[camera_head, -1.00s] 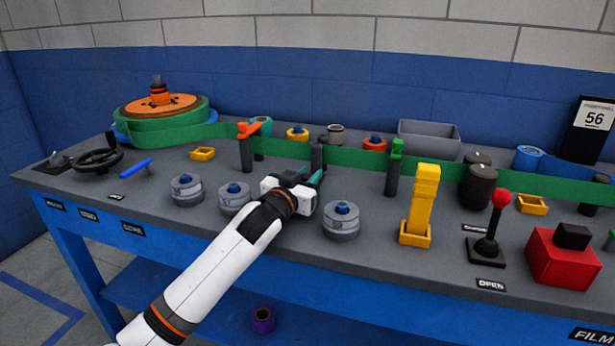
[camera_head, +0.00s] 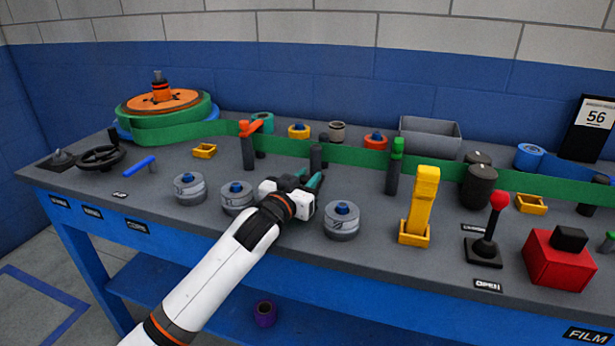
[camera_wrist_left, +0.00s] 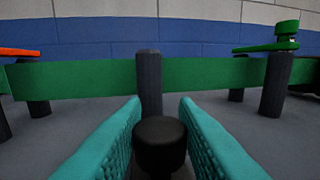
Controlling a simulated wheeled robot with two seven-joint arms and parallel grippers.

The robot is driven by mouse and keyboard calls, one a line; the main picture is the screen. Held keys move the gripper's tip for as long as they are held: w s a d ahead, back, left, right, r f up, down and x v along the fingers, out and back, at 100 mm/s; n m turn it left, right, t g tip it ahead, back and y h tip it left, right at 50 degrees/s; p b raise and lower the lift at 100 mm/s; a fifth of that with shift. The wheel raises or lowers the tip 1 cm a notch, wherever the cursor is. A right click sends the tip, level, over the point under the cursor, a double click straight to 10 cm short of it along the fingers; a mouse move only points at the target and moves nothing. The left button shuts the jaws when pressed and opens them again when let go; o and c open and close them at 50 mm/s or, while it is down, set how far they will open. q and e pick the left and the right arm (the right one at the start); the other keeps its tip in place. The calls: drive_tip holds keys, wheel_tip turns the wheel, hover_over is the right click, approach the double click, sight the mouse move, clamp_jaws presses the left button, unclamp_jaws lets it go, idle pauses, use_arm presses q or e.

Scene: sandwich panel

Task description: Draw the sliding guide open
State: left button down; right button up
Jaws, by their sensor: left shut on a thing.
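My left gripper (camera_head: 308,181) reaches over the front of the bench with its teal fingers pointing at the green band. In the left wrist view the fingers stand on both sides of a round black knob (camera_wrist_left: 160,142), and they are shut on it. Just behind the knob stands a dark upright post (camera_wrist_left: 149,82), also in the head view (camera_head: 316,157), in front of the green band (camera_head: 345,158). I take knob and post to be the sliding guide; how they join is hidden. My right gripper is not in view.
Grey rolls with blue tops stand left (camera_head: 238,198) and right (camera_head: 342,221) of my gripper. A yellow lever (camera_head: 424,195), a red-knobbed joystick (camera_head: 490,235) and a red box (camera_head: 556,262) are further right. An orange-topped post (camera_head: 247,150) stands left behind.

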use_arm(q)
drive_tip(key=shift+s+d+f, duration=0.1)
drive_tip(key=shift+f, duration=0.15)
drive_tip(key=c, duration=1.5)
unclamp_jaws()
drive_tip(key=shift+c, duration=0.2)
drive_tip(key=o, duration=0.3)
drive_tip(key=shift+s, duration=0.1)
drive_tip(key=shift+o, duration=0.4)
drive_tip(key=shift+s+a+r, duration=0.1)
drive_tip(key=shift+a+r, duration=0.1)
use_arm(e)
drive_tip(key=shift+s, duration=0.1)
use_arm(q)
drive_tip(key=shift+s+a, duration=0.1)
drive_tip(key=shift+s, duration=0.1)
drive_tip(key=p+v, duration=0.1)
drive_tip(key=v, duration=1)
drive_tip(key=shift+s+a, duration=0.1)
drive_tip(key=shift+s, duration=0.15)
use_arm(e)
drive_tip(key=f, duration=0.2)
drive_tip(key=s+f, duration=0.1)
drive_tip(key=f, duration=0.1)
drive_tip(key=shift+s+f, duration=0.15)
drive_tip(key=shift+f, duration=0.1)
